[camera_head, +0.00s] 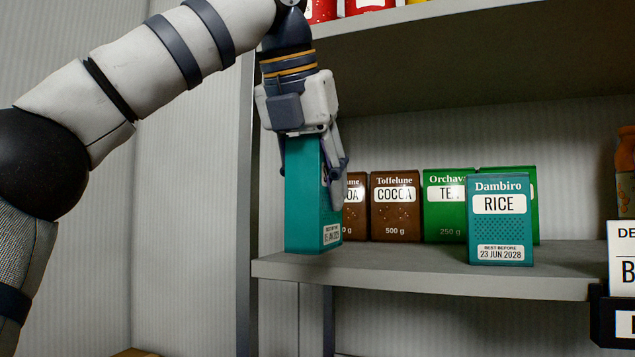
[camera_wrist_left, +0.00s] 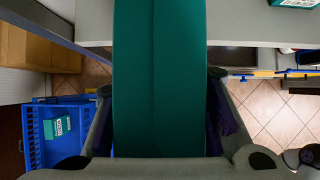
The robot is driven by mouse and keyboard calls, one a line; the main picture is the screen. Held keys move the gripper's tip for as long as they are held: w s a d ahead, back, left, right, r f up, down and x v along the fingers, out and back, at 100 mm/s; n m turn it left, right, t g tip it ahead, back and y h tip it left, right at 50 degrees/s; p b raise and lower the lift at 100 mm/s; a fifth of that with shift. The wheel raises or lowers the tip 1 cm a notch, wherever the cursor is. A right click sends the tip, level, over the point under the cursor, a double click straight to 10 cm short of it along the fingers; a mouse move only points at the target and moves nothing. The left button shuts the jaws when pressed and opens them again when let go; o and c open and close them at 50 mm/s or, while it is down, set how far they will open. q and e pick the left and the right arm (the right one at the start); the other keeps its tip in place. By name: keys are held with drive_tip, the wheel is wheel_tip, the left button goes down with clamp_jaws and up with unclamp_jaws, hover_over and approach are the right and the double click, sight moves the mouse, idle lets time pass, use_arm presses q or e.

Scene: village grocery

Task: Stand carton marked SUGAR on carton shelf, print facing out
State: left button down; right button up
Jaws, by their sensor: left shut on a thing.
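My left gripper (camera_head: 311,185) points down and is shut on a teal carton (camera_head: 304,215), gripping its upper part. The carton is upright at the left end of the carton shelf (camera_head: 420,277). Its plain side faces the head camera and its printed face is turned to the right, with a date label low on it. The gripper hides its name, so I cannot read SUGAR. I cannot tell whether its base touches the shelf. In the left wrist view the carton (camera_wrist_left: 160,80) fills the space between the fingers. My right gripper is not in view.
A teal RICE carton (camera_head: 500,220) stands at the shelf front. Brown COCOA cartons (camera_head: 396,207) and green TEA cartons (camera_head: 445,207) stand behind. A bare front stretch lies between the held carton and RICE. A blue basket (camera_wrist_left: 38,143) holding a teal-and-white carton (camera_wrist_left: 58,128) is below.

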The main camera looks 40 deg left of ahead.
use_arm(q)
drive_tip(key=shift+r, duration=0.2)
drive_tip(key=shift+w, duration=0.1)
drive_tip(key=shift+f, duration=0.25)
drive_tip(key=c, duration=1)
unclamp_jaws()
drive_tip(key=shift+o, duration=0.2)
